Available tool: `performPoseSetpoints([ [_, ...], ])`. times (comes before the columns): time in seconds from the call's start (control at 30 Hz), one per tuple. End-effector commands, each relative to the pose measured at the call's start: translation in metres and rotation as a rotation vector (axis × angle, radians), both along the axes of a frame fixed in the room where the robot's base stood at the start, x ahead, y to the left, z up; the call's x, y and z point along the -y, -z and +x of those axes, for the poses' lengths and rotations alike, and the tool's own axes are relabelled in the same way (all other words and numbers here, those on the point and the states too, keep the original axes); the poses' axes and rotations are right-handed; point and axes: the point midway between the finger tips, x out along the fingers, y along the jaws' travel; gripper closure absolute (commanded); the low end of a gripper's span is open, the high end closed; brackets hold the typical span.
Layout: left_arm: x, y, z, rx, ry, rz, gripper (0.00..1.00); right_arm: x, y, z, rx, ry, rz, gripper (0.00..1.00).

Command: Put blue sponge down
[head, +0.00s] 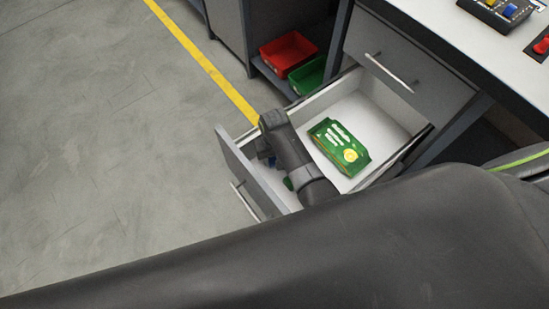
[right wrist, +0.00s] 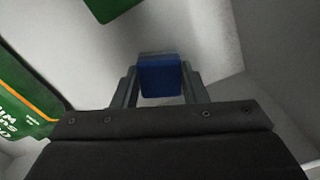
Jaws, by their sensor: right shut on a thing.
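The blue sponge (right wrist: 160,78) is between the two fingers of my right gripper (right wrist: 159,84) in the right wrist view, and the gripper is shut on it. Sponge and gripper are inside the open drawer (head: 342,181), near its front panel. Pale drawer surfaces show around the sponge; I cannot tell whether it touches the floor. In the head view my right arm hides most of the gripper, and only a small bit of blue shows beside it. My left gripper is not in view.
A green packet (head: 339,146) lies in the drawer, right of my arm; it also shows in the right wrist view (right wrist: 24,108). Another green thing (right wrist: 108,7) shows at that view's top. A red bin (head: 288,52) and green bin (head: 307,75) stand on a shelf behind.

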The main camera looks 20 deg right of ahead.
Motion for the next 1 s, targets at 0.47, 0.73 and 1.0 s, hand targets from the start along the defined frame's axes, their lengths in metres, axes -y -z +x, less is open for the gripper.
performPoseSetpoints([
  [0.47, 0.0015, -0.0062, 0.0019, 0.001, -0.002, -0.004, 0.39, 0.0, 0.0075, 0.0, 0.0, 0.0, 0.0, 0.86],
  [0.73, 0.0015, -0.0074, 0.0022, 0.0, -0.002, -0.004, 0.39, 0.0, 0.0075, 0.0001, 0.0, 0.0, 0.0, 0.39],
  [1.0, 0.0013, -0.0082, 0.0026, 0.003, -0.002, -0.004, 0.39, -0.0002, 0.0045, 0.0002, 0.001, 0.0, 0.001, 0.39],
])
